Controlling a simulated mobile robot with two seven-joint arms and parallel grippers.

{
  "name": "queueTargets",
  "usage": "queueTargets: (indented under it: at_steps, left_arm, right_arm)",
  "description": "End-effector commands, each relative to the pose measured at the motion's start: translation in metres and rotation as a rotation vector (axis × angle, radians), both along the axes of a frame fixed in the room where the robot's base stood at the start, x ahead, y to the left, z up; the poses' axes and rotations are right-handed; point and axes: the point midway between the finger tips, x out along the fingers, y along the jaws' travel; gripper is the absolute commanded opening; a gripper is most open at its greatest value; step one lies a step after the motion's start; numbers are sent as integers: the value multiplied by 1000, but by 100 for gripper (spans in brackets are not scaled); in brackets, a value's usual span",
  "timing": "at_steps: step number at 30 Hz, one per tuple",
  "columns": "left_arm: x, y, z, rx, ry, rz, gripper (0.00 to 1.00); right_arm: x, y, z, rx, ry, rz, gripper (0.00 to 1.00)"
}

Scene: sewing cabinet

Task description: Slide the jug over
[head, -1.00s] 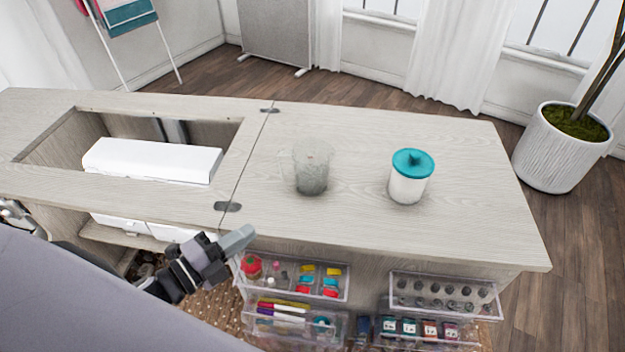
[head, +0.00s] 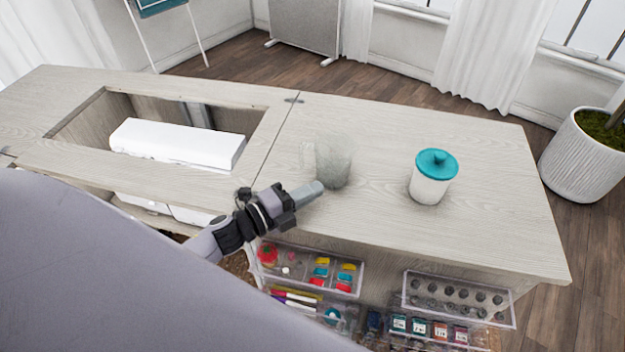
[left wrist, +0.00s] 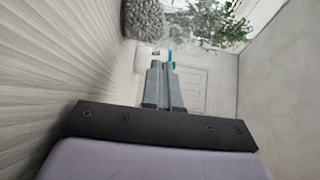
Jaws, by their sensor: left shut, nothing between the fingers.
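The clear glass jug (head: 336,165) stands upright on the wooden cabinet top, with its handle on the left. My left gripper (head: 320,188) is shut and empty, its fingertips at the near left side of the jug's base. I cannot tell whether they touch it. In the left wrist view the shut fingers (left wrist: 163,85) point along the top, with a faint clear outline around them that may be the jug. My right gripper is not in view.
A white canister (head: 430,188) with a teal lid stands right of the jug, with bare top between them. A recess with a white machine (head: 178,143) lies left. Clear trays (head: 310,270) hang below the front edge. A potted plant (head: 580,155) stands right.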

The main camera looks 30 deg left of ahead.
Motion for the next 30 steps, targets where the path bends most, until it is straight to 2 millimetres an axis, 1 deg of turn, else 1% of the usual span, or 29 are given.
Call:
queueTargets:
  at_steps: [1,3,7,23,26,30]
  left_arm:
    - [7,3,1,1,-2,1,0]
    - [14,5,1,1,0,0,0]
    - [23,7,0,0,1,0,0]
    - [30,9,-1,0,0,-1,0]
    - [40,12,-2,1,-3,-1,0]
    - [64,20,-4,3,-4,0,0]
  right_arm:
    - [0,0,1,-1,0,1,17]
    - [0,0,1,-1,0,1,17]
    - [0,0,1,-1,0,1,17]
    - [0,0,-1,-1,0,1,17]
    - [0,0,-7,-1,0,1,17]
    - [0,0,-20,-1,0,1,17]
